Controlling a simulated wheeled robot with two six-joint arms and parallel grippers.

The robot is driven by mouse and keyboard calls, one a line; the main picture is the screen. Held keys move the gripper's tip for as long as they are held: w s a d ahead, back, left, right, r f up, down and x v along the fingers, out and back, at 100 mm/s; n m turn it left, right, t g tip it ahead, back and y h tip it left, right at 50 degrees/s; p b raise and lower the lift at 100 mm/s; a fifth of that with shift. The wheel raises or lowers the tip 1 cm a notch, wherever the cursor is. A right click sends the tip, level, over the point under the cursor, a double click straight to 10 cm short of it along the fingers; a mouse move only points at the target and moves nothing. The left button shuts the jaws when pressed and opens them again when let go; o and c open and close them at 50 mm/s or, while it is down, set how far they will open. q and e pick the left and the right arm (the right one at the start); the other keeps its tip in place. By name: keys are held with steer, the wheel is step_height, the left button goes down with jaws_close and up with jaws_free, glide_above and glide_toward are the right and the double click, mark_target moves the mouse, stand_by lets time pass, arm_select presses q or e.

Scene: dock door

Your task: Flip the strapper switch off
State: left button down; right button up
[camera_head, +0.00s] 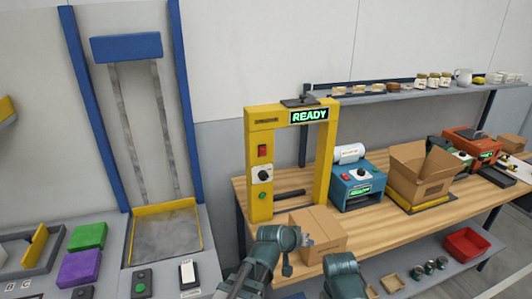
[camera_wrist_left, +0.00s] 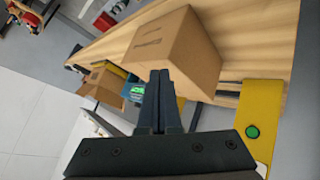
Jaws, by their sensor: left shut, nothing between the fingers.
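The yellow strapper frame (camera_head: 325,160) stands on the wooden bench with a lit READY display (camera_head: 310,115). On its left post are a red switch (camera_head: 262,151), a dial (camera_head: 263,175) and a green button (camera_head: 262,196). In the left wrist view the green button (camera_wrist_left: 252,132) shows on the yellow post, but the red switch does not. My left gripper (camera_head: 307,241) is at the near side of a closed cardboard box (camera_head: 322,224), low and right of the switch. In the left wrist view its fingers (camera_wrist_left: 159,76) are together and empty, in front of the box (camera_wrist_left: 175,50).
A blue machine (camera_head: 358,187) and an open carton (camera_head: 418,172) stand to the right on the bench (camera_head: 378,232). A grey shelf (camera_head: 400,94) with small items runs behind. Left is a console with purple (camera_head: 79,268) and green (camera_head: 88,236) blocks.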

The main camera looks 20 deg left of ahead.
mark_target(262, 149)
arm_select(q)
steer(key=w+r+n+t+y, duration=0.1)
steer(key=w+r+n+t, duration=0.35)
steer(key=r, duration=0.35)
steer(key=w+r+n+t+y, duration=0.1)
steer(key=w+r+n+t, duration=0.4)
steer(key=r, duration=0.4)
steer(key=s+a+n+g+y, duration=0.1)
steer(key=s+a+n+y, duration=0.3)
steer(key=a+n+y, duration=0.6)
steer(key=r+n+y, duration=0.1)
steer(key=n+y, duration=0.2)
steer(key=n, duration=0.1)
steer(key=shift+s+a+g, duration=0.2)
steer(key=shift+s+g, duration=0.05)
steer(key=shift+g, duration=0.1)
steer(key=p+x, duration=0.2)
steer(key=x, duration=1.2)
steer(key=shift+s+a+r, duration=0.1)
steer(key=shift+r, duration=0.05)
